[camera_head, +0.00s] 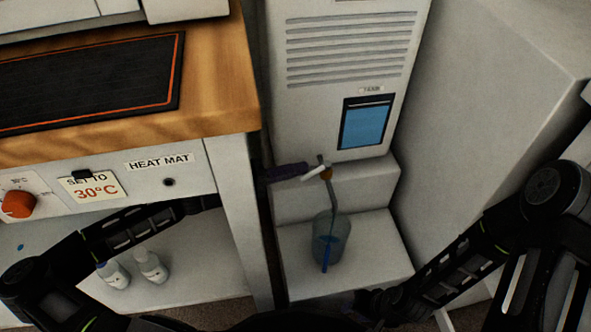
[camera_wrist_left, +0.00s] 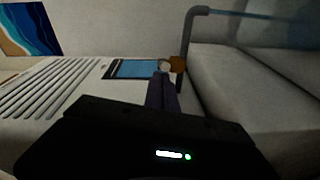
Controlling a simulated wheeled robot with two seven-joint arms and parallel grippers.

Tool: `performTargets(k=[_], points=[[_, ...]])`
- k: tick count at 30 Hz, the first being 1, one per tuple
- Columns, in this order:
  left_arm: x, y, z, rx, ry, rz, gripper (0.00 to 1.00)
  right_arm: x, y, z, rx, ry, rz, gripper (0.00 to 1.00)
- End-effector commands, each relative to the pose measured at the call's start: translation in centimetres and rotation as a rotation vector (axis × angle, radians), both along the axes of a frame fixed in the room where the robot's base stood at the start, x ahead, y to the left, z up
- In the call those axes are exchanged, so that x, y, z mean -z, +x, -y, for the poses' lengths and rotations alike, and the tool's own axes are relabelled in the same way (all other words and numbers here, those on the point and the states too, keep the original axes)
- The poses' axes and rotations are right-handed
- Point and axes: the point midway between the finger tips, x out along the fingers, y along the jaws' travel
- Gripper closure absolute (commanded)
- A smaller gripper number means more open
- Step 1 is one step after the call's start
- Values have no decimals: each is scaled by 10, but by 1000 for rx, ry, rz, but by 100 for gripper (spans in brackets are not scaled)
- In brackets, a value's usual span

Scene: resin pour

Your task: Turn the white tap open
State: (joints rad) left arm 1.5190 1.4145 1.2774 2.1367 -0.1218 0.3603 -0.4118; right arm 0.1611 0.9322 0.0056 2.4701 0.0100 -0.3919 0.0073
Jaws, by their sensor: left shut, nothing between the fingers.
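The white tap handle (camera_head: 315,172) sits beside a brass-coloured valve body (camera_head: 327,174) at the foot of the white cabinet (camera_head: 345,60). A grey spout runs down from it towards a clear jug (camera_head: 343,240). My left gripper (camera_head: 304,170) has purple fingers, shut and empty, with their tips at or very near the handle's left end; contact is unclear. In the left wrist view the shut fingers (camera_wrist_left: 161,80) point at the pale handle end (camera_wrist_left: 165,66), with the brass valve (camera_wrist_left: 178,64) just beyond. My right gripper (camera_head: 372,303) is mostly hidden, low in the head view.
The wooden bench (camera_head: 220,90) with a black heat mat (camera_head: 90,80) stands left, its white leg (camera_head: 240,215) in front of my left arm. Small white bottles (camera_head: 150,265) stand on the shelf below. A large pale block (camera_head: 480,100) closes the right side.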

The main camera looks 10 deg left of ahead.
Motion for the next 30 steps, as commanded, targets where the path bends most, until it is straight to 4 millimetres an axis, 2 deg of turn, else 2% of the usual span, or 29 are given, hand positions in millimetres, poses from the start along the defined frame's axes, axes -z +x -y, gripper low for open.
performTargets(k=[5,13,24,30], points=[[0,0,0,0,0,0,100,-1,0,0,0,0,0,64],[-5,-16,10,0,-2,-1,100,-26,-3,1,-5,1,-8,64],[-1,-17,11,0,-1,1,100,-23,-4,1,-5,2,-11,64],[-4,-10,11,4,0,1,100,-26,-4,1,-5,2,-12,64]])
